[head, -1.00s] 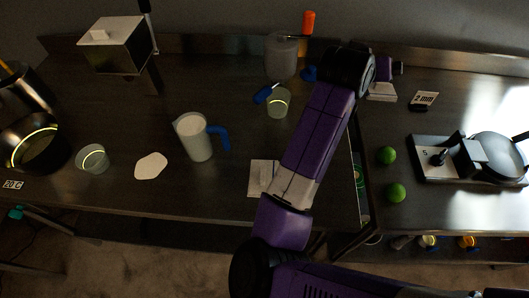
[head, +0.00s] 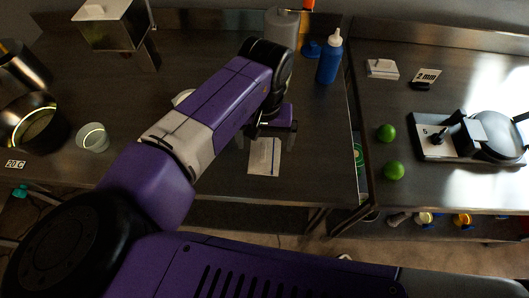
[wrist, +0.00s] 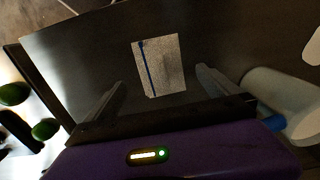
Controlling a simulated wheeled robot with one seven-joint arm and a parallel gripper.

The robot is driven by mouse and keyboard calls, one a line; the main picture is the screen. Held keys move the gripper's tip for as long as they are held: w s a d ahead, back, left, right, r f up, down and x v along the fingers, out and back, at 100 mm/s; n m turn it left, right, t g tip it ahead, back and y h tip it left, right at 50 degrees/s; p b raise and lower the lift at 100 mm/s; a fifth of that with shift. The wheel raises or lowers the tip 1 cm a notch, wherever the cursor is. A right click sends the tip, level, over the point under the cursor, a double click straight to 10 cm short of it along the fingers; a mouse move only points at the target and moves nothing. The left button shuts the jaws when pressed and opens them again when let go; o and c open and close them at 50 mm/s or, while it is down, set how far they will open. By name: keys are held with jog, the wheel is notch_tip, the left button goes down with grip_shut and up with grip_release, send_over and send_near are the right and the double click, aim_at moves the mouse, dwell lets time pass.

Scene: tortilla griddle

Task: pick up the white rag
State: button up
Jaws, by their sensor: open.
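The white rag (head: 264,158) lies flat near the front edge of the left steel table, with a thin blue stripe seen in the wrist view (wrist: 166,72). My gripper (head: 265,137) hangs above the rag's far end in the head view. In the wrist view my gripper (wrist: 160,88) has its fingers spread wide, with the rag in front of and between them, uncovered. The jaws are empty. The head view does not clearly show the gap between fingers and rag.
A white pitcher (wrist: 283,103) stands close to the right finger in the wrist view; my arm mostly hides it in the head view. A blue bottle (head: 329,58) stands at the back. Limes (head: 393,170) lie on the right table, beyond a gap.

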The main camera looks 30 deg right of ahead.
aim_at(265, 147)
notch_tip(265, 147, down, 5)
jog(key=shift+w+d+f+p, duration=0.1)
jog(key=shift+w+p, duration=0.05)
jog(key=shift+p, duration=0.45)
jog(key=shift+c, duration=0.2)
jog(key=c, duration=1.3)
